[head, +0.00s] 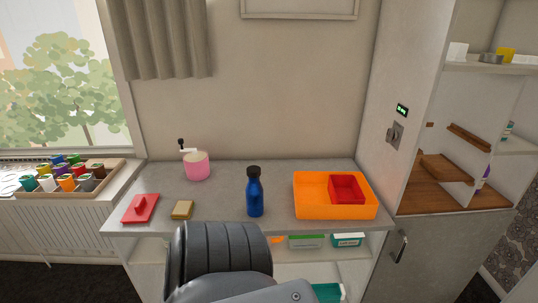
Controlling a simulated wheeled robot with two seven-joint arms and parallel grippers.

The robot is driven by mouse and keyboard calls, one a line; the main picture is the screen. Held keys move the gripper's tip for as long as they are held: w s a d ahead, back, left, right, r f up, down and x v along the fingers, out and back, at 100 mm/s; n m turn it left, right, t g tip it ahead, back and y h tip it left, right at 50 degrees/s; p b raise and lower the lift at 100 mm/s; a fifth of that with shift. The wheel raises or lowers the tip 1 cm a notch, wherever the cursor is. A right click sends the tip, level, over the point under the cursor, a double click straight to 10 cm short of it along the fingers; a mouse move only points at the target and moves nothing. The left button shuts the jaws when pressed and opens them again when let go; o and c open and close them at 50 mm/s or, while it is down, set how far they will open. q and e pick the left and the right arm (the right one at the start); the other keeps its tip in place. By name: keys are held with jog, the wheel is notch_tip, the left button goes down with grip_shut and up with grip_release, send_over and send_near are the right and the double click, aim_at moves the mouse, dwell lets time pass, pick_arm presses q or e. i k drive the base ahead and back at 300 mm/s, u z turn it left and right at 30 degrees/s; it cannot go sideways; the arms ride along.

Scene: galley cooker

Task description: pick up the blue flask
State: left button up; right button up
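The blue flask (255,196) stands upright on the grey counter (210,205), near the middle of its front half. It has a dark cap. A ribbed grey part of my own body rises at the bottom of the head view, in front of the counter and just below and left of the flask. Its top covers part of the counter's front edge. Neither of my grippers shows in the head view. Nothing is seen touching the flask.
An orange tray (309,206) holding a red box (347,188) stands right of the flask. On the left are a sponge (182,210), a red flat object with a handle (140,208) and a pink hand-cranked pot (197,166). A tall cabinet (400,80) bounds the right.

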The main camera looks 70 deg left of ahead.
aim_at(254, 191)
jog(key=u, duration=0.4)
jog(key=i, duration=0.65)
jog(key=u, duration=1.15)
jog(key=i, duration=0.35)
jog(key=u, duration=0.3)
